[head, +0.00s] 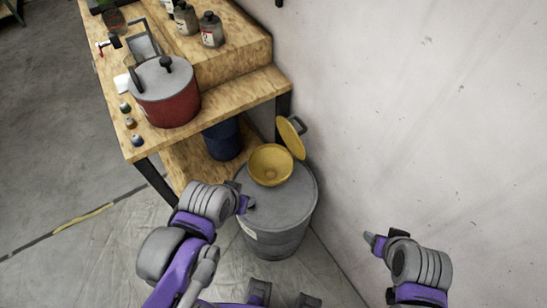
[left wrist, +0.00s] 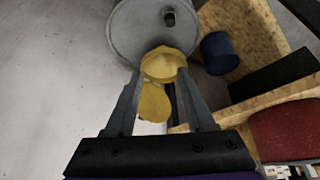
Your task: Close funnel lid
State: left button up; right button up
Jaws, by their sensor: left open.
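The yellow funnel (head: 268,166) sits on top of the grey drum (head: 284,205) beside the wooden bench. Its yellow lid (head: 291,138) stands open, tilted up at the funnel's back right edge near the wall. My left gripper (head: 245,203) is at the drum's front left, in front of the funnel. In the left wrist view my left gripper (left wrist: 163,78) is open, and the funnel (left wrist: 161,64) and lid (left wrist: 154,104) appear between its fingers. No grip on them shows. My right gripper (head: 373,241) is to the right, apart from the drum; its jaws are too small to judge.
The wooden bench (head: 262,84) holds a red pot (head: 168,101) with a grey lid and several bottles. A blue bin (head: 223,139) stands on the lower shelf behind the drum. The white wall (head: 420,110) closes off the right side. Floor in front is free.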

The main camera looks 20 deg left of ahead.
pick_arm(q)
jog(key=w+r+m, duration=0.1)
jog(key=w, duration=0.3)
jog(key=w+d+r+m+h+b, duration=0.1)
jog(key=w, duration=0.2)
jog(key=w+d+r+m+h+b, duration=0.1)
jog(key=w+r, duration=0.1)
jog(key=w, duration=0.2)
jog(key=shift+w, duration=0.3)
grip_shut()
jog(key=m+h+b, duration=0.2)
jog(key=m+h, duration=0.1)
jog(key=m, duration=0.2)
send_over(296, 135)
jog(key=w+a, duration=0.4)
jog(key=a, duration=0.1)
jog(key=shift+d+f, duration=0.2)
jog(key=shift+f, duration=0.1)
jog(key=x, duration=0.9)
jog(key=shift+f+b, duration=0.15)
jog(key=shift+b, duration=0.2)
jog(key=shift+a, duration=0.1)
jog(key=shift+s+a+t, duration=0.35)
jog(key=shift+s+t, duration=0.05)
jog(key=shift+s, duration=0.1)
